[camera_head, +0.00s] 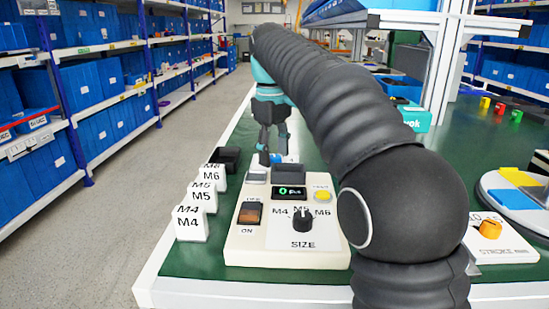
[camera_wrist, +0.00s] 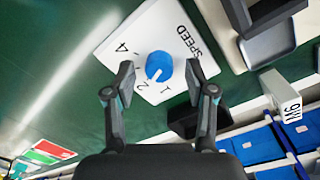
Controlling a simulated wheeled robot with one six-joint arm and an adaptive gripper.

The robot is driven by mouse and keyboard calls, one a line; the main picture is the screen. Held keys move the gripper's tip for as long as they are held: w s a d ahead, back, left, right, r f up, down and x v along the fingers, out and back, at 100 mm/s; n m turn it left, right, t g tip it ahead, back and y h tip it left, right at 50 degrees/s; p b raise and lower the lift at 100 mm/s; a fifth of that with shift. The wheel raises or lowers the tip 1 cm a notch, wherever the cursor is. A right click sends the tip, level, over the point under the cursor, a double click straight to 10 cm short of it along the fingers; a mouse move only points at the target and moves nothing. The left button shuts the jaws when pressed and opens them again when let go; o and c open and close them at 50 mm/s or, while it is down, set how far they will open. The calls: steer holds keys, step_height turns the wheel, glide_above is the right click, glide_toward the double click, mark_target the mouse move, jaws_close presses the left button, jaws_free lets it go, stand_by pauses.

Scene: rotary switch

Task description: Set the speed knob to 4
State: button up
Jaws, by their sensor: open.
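The speed knob (camera_wrist: 159,66) is a round blue dial with a white pointer line. It sits on a white plate (camera_wrist: 190,40) marked SPEED, with 4, 2 and 1 readable around it. The pointer faces the 1 and 2 side, away from the 4; its exact setting is hard to tell. The 3 is not visible. My gripper (camera_wrist: 160,74) is open, with one finger on each side of the knob in the picture and no visible contact. In the head view my gripper (camera_head: 272,136) points down behind the control box; the SPEED plate is mostly hidden there.
A cream control box (camera_head: 290,240) with a black SIZE knob (camera_head: 303,222) and an ON/OFF switch (camera_head: 249,212) stands nearer. A STROKE plate (camera_head: 500,245) with an orange knob lies right.

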steer(key=shift+f, duration=0.2)
jaws_close()
